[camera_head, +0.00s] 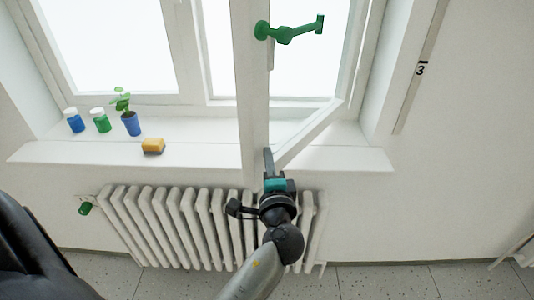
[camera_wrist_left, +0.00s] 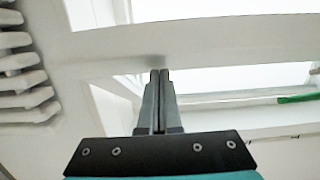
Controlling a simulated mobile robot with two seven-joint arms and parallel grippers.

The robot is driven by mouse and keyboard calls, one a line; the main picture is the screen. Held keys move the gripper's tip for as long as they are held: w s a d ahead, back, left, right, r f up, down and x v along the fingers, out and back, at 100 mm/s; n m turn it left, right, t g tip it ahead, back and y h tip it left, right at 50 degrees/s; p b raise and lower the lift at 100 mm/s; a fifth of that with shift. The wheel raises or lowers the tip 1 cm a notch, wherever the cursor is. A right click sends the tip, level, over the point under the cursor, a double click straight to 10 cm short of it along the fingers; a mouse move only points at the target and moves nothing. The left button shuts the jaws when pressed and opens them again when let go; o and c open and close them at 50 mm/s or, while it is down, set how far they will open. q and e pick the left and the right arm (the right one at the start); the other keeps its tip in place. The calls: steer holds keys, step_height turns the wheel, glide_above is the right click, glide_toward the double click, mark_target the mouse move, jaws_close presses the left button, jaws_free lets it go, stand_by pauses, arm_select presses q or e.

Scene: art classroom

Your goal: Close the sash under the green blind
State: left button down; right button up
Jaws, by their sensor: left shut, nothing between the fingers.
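The white sash (camera_head: 252,120) at the right of the window stands swung inward, open into the room. Its green handle (camera_head: 290,30) sticks out to the right near the top of the picture. The handle also shows at the right edge of the left wrist view (camera_wrist_left: 298,98). My left gripper (camera_head: 268,152) is shut and empty, pointing up at the sash's lower corner. In the left wrist view its fingertips (camera_wrist_left: 160,73) lie at the white frame; I cannot tell whether they touch. No green blind shows. My right gripper is not in view.
A white radiator (camera_head: 180,225) stands below. The sill's right end is clear.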

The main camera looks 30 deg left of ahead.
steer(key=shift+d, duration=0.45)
